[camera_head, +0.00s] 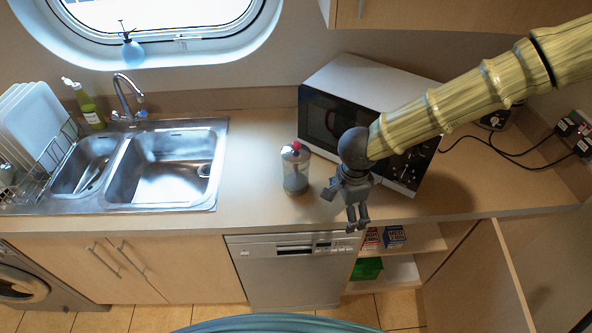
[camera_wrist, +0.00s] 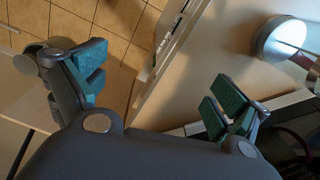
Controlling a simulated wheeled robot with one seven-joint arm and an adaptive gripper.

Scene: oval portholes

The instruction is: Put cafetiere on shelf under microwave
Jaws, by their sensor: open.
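The cafetiere (camera_head: 295,170), a clear cylinder with a red knob on top, stands upright on the counter between the sink and the microwave. A round, pale shiny object at the right of the wrist view (camera_wrist: 283,38) looks like it. The microwave (camera_head: 345,98) sits on the counter behind my arm, which hides part of it. The open shelf (camera_head: 425,238) is below the counter, under the microwave. My gripper (camera_head: 357,218) is open and empty, pointing down near the counter's front edge, right of the cafetiere and apart from it. Its spread fingers show in the wrist view (camera_wrist: 160,90).
Small boxes (camera_head: 384,237) stand on the upper shelf, and a green item (camera_head: 367,268) is on the lower one. A cabinet door (camera_head: 490,275) is open at the right. The dishwasher (camera_head: 290,268) is left of the shelves. The counter around the cafetiere is clear.

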